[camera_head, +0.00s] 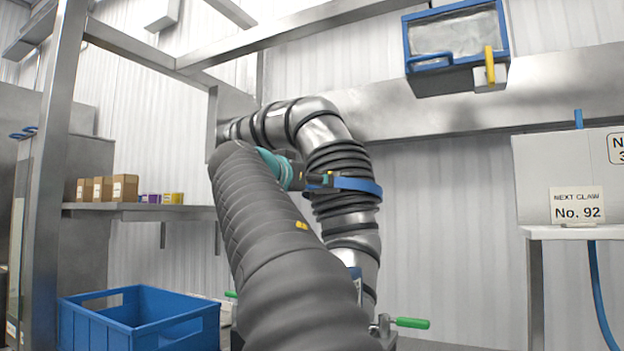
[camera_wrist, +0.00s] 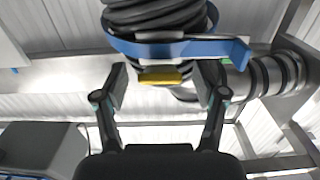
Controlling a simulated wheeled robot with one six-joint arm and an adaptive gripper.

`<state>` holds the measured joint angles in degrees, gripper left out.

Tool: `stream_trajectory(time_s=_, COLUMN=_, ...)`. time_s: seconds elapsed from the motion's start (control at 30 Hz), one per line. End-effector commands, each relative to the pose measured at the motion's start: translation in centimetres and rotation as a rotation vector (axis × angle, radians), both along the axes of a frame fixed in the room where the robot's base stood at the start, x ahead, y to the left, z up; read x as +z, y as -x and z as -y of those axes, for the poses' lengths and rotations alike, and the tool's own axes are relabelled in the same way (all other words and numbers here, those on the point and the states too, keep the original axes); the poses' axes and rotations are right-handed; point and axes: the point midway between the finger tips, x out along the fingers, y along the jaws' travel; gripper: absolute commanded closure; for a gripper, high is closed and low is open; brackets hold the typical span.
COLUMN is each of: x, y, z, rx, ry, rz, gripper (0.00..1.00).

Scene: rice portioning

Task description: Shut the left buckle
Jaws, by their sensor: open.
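A blue band (camera_head: 357,186) wraps the dark ribbed sleeve on the steel pipe in the head view. In the wrist view the blue band (camera_wrist: 180,47) crosses the top, and its bent end sticks out to the right. A yellow tab (camera_wrist: 165,76) sits just below the band, between my finger ends in the picture. My gripper (camera_wrist: 163,84) is open, with one finger on each side of the tab; I cannot tell whether they touch it. In the head view my gripper (camera_head: 318,181) is beside the band, partly hidden by my arm.
Green handles show low at the left (camera_head: 230,294) and right (camera_head: 411,323) of my arm. A blue crate (camera_head: 140,318) stands at lower left. A blue-framed box (camera_head: 456,52) with a yellow handle is high up. A shelf (camera_head: 140,207) holds small boxes.

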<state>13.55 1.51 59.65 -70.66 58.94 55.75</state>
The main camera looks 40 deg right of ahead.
Motion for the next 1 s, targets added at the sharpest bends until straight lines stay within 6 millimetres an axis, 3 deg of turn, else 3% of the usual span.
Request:
stream_trajectory(time_s=0.43, x=0.0, y=-0.4, z=1.0, rx=0.000, ry=0.000, rz=0.000, gripper=0.29)
stream_trajectory(time_s=0.7, x=0.0, y=-0.4, z=1.0, rx=0.000, ry=0.000, rz=0.000, gripper=0.97)
stream_trajectory(time_s=1.0, x=-0.7, y=0.0, z=1.8, rx=-0.015, ry=0.022, rz=0.010, gripper=1.00)
